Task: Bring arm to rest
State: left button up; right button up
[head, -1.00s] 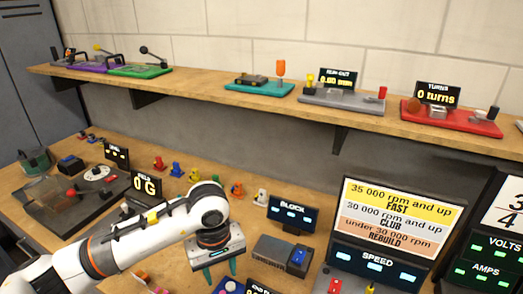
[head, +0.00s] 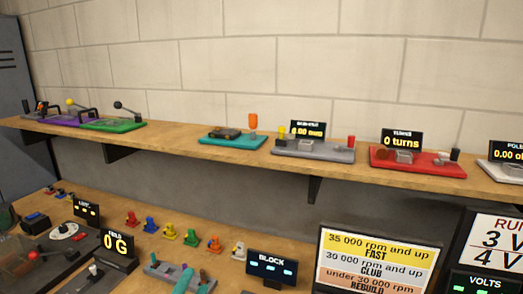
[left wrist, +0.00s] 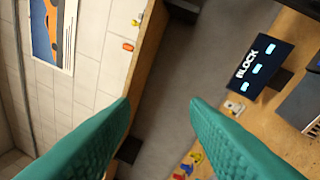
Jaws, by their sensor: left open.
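My left gripper (head: 186,279) shows at the bottom of the head view, with little more than its teal fingers in the picture. In the left wrist view its two teal fingers (left wrist: 160,103) stand wide apart with nothing between them. The fingertips are in front of the grey gap between shelf and bench and touch nothing that I can see. The rest of my left arm is out of the head view. My right gripper is in neither view.
A wooden shelf (head: 330,173) carries coloured fixtures, including a teal one (head: 233,141) and a red one (head: 420,163). On the bench below stand several small coloured pieces, a BLOCK display (head: 271,267) and a rpm sign (head: 377,262).

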pick_arm(q)
jog(key=s+a+f+n+g+y, duration=0.25)
jog(key=s+f+n+g, duration=0.2)
jog(key=f, duration=0.35)
jog(key=s+a+f+n+g+y, duration=0.2)
jog(key=s+a+f+n+g, duration=0.25)
jog(key=f, duration=0.25)
jog(key=s+f+n+g+h, duration=0.1)
jog(key=s+f+n+g, duration=0.1)
jog(key=s+f+g, duration=0.3)
jog(key=s+f+n+g, duration=0.2)
jog(key=s+f, duration=0.1)
jog(key=s, duration=0.5)
notch_tip(320, 180, down, 26)
jog(key=s+g, duration=0.1)
jog(key=s+a+f, duration=0.1)
jog(key=s+f, duration=0.7)
jog(key=s+a+f+g, duration=0.1)
jog(key=s+a+f, duration=0.1)
jog(key=s+f, duration=0.6)
jog(key=shift+s+a+f, duration=0.2)
jog(key=shift+s+a, duration=0.05)
jog(key=shift+s, duration=0.1)
